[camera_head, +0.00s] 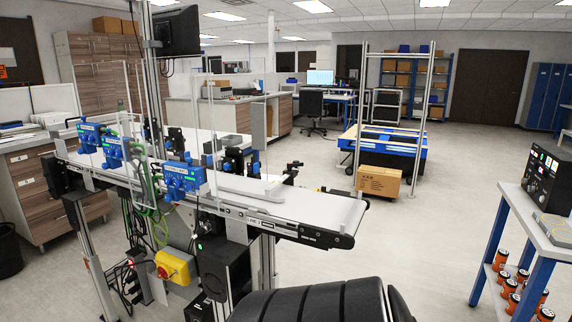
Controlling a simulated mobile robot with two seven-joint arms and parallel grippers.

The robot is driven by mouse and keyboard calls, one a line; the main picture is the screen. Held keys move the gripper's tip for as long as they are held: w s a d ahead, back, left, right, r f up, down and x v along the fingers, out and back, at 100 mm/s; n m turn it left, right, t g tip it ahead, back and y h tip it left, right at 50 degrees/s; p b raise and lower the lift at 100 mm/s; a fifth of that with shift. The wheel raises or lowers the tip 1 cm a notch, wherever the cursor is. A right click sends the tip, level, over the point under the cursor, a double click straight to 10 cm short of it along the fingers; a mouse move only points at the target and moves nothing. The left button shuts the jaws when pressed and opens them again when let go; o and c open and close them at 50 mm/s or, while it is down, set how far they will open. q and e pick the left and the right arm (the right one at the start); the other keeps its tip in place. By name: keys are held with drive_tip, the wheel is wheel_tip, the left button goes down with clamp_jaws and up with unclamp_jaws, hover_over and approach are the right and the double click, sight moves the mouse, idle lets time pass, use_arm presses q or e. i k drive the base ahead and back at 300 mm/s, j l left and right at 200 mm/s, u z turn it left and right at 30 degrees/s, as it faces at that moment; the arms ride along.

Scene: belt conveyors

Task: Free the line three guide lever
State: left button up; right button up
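A belt conveyor (310,208) runs from the back left toward the middle of the view. Blue units are mounted along its near side: a far one (88,137), a middle one (113,151) and the nearest, larger one (183,179). A small label (256,221) sits on the side rail near the front end, too small to read surely. I cannot tell which part is the line three guide lever, or whether it is jammed. Black and blue fittings (232,158) stand at the belt's far side. Neither of my grippers is in view.
A yellow box with a red button (175,266) hangs below the conveyor, among cables. A blue cart (385,146) and a cardboard box (378,181) stand behind. A bench (540,225) with a black device (545,177) is at right. Open floor (425,245) lies between.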

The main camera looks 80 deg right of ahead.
sight(290, 166)
drive_tip(key=z, duration=1.75)
drive_tip(key=j+z, duration=0.25)
drive_tip(key=z, duration=0.15)
drive_tip(key=j+z, duration=0.25)
drive_tip(key=z, duration=0.15)
drive_tip(key=k+j+z, duration=0.15)
drive_tip(key=z, duration=0.25)
